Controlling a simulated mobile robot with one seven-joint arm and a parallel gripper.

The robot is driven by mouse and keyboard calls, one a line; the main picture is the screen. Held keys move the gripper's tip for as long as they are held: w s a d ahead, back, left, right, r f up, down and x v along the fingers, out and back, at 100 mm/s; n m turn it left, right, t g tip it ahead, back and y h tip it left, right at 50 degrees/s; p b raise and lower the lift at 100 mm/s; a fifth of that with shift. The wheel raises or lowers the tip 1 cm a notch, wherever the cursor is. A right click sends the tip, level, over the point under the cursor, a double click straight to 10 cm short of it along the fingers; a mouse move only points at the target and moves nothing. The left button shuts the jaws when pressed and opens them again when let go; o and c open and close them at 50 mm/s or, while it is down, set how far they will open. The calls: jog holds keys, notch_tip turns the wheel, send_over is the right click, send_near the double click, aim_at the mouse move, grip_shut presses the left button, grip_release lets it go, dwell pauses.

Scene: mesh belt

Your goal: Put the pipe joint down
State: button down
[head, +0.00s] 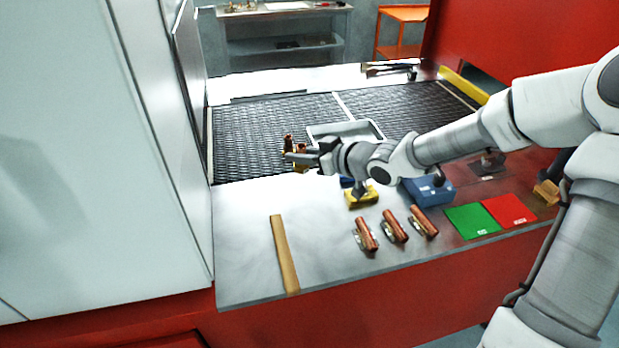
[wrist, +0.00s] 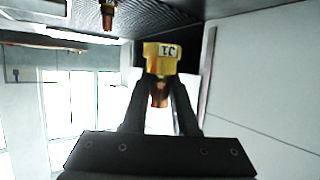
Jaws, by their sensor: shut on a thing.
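The pipe joint shows in the wrist view as a copper piece (wrist: 159,92) between my fingers, with a yellow lettered part (wrist: 160,55) beyond it. My gripper (wrist: 159,97) is shut on it. In the head view my gripper (head: 298,157) is over the front edge of the black mesh belt (head: 265,125), left of the grey tray (head: 372,127). Copper and yellow parts (head: 289,142) show at its fingertips, small and partly hidden. I cannot tell its exact height above the belt.
Three copper pipe pieces (head: 394,226) lie on the metal front table (head: 240,230), with a wooden strip (head: 284,255) to their left. A white panel (head: 90,150) stands at left.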

jog(key=w+a+f+b, duration=0.1)
jog(key=a+f, duration=0.1)
jog(key=a, duration=0.1)
jog(key=w+a+f+b, duration=0.1)
jog(key=a+f, duration=0.1)
jog(key=a, duration=0.2)
jog(key=w+a+f+b, duration=0.1)
jog(key=a+f+b, duration=0.1)
jog(key=a+f, duration=0.1)
jog(key=shift+w+a, duration=0.3)
jog(key=shift+a, duration=0.25)
jog(key=shift+f+b, duration=0.35)
jog(key=shift+f, duration=1.6)
jog(key=shift+f, duration=0.15)
jog(key=c, duration=0.7)
grip_release()
jog(key=shift+s+d+r, duration=0.15)
jog(key=shift+d+r, duration=0.1)
jog(key=p+v, duration=0.1)
jog(key=v, duration=1)
jog(key=shift+s+d+r+p, duration=0.1)
jog(key=shift+r+p, duration=0.05)
jog(key=shift+p, duration=0.2)
